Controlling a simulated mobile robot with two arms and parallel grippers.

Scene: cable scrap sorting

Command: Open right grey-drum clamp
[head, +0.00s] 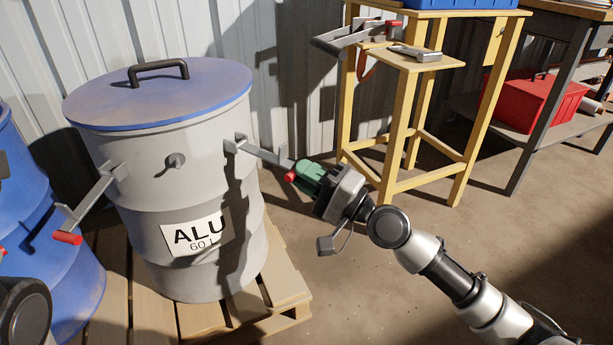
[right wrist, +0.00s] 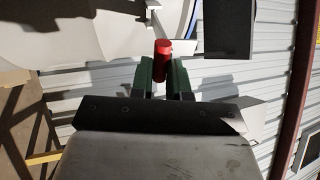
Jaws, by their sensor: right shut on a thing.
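The grey drum (head: 190,260) marked "ALU" stands upright on a pallet, its blue lid (head: 160,95) on top. Its right clamp lever (head: 262,153) sticks out from the drum's upper right side, sloping slightly down, away from the wall. My right gripper (head: 301,176) is shut on the red grip (right wrist: 162,60) at the lever's outer end; only part of that grip shows between the green fingers. The left clamp lever (head: 88,200) also stands out from the drum, slanting down to its red grip (head: 67,238). My left gripper does not show.
A wooden pallet (head: 285,285) lies under the drum. A blue drum (head: 60,255) stands close at the left. A yellow stand (head: 398,130) with metal tools is behind my right gripper, and a red crate (head: 535,98) sits on a shelf further right. The floor at the lower middle is clear.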

